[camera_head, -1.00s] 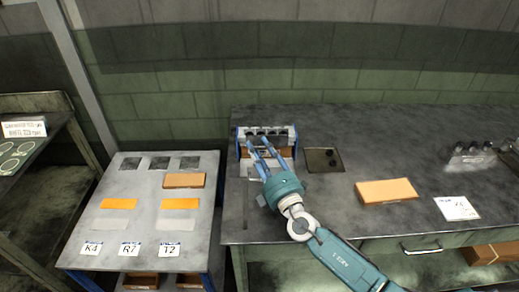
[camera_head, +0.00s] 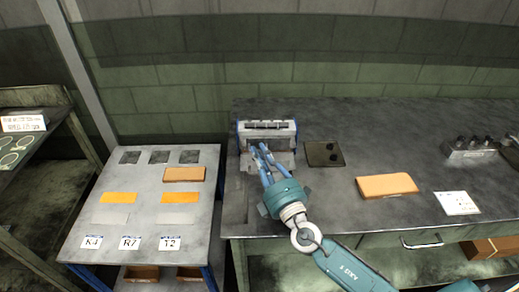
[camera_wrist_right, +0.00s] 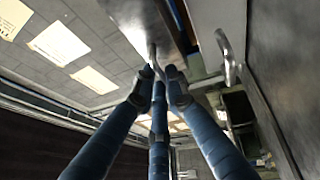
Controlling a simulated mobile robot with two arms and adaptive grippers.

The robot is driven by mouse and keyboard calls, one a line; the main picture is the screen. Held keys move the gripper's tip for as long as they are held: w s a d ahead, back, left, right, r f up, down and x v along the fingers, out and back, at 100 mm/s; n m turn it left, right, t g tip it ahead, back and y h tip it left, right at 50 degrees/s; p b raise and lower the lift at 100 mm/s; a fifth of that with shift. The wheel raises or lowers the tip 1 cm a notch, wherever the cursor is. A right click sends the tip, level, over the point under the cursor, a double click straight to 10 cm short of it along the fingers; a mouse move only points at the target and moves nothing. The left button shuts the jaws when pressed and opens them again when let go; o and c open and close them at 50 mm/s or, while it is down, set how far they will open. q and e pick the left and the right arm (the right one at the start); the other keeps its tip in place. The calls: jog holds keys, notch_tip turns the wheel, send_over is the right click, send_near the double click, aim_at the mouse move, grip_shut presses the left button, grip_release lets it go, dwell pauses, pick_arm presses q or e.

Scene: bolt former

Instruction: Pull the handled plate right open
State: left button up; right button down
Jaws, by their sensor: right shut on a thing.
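The bolt former (camera_head: 283,134) is a small whitish machine with blue sides at the back left of the grey bench. A grey metal plate shows low on its front, partly hidden by my fingers. My right gripper (camera_head: 259,149) reaches over this front, its blue fingers close together. In the right wrist view my fingers (camera_wrist_right: 158,76) close around a thin metal handle (camera_wrist_right: 151,50) at the edge of a shiny metal plate (camera_wrist_right: 142,18). The fingers hide much of the handle. My left gripper is out of view.
A dark square plate (camera_head: 324,154) lies right of the machine, with an orange-brown block (camera_head: 387,186) and a white card (camera_head: 456,203) further right. A lower table (camera_head: 140,214) with labelled spots stands to the left. A curved handle (camera_wrist_right: 226,57) shows near my fingers in the right wrist view.

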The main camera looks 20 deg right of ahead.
jog(key=shift+s+a+f, duration=0.1)
jog(key=shift+f, duration=0.05)
jog(key=c, duration=1.9)
grip_release()
jog(key=shift+o, duration=0.8)
jog(key=shift+s, duration=0.15)
jog(key=s, duration=0.4)
jog(key=s+d+f, duration=0.1)
jog(key=s, duration=0.7)
jog(key=shift+d+f, duration=0.2)
jog(key=shift+f, duration=0.1)
jog(key=shift+w, duration=0.1)
